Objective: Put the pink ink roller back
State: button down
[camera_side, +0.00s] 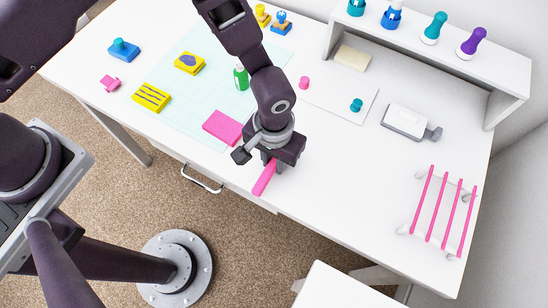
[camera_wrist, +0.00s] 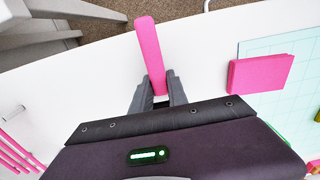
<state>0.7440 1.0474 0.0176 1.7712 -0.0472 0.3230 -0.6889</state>
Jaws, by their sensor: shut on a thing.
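The pink ink roller shows as a long flat pink bar (camera_side: 264,179), its other end hidden under my gripper. My gripper (camera_side: 271,163) is over the front edge of the white desk and shut on the bar. In the wrist view the bar (camera_wrist: 151,50) stands out between the two grey fingertips (camera_wrist: 157,92) and points away from my gripper, toward the desk edge. I cannot tell whether it touches the desk. A white rack (camera_side: 452,258) with several pink rods stands at the right end of the desk, and its rods also show at the wrist view's left edge (camera_wrist: 16,152).
A pink block (camera_side: 222,128) lies left of my gripper on a pale green cutting mat (camera_side: 212,52). A green bottle (camera_side: 241,77), yellow blocks (camera_side: 150,97) and a grey-white tool (camera_side: 409,121) stand around. A raised shelf (camera_side: 505,78) holds several stamps. The desk between gripper and rack is clear.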

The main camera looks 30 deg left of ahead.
aim_at(274, 161)
jog(key=shift+f, duration=0.55)
jog(key=c, duration=1.2)
grip_release()
notch_tip(274, 161, up, 7)
jog(key=shift+r, duration=0.1)
jog(key=w+a+r+t+h, duration=0.1)
jog(key=a+r, duration=0.5)
jog(key=r, duration=0.4)
jog(key=w+a+r+t, duration=0.1)
jog(key=a+r, duration=0.5)
jog(key=r, duration=0.4)
jog(key=s+a+r+t, duration=0.1)
jog(key=s+a+r, duration=0.3)
jog(key=s+a, duration=0.3)
jog(key=s+a+r+t+y, duration=0.1)
jog(key=s+a+r+t, duration=0.1)
jog(key=s+a+r, duration=0.3)
jog(key=s+a, duration=0.2)
jog(key=shift+s+t, duration=0.3)
jog(key=shift+s, duration=0.1)
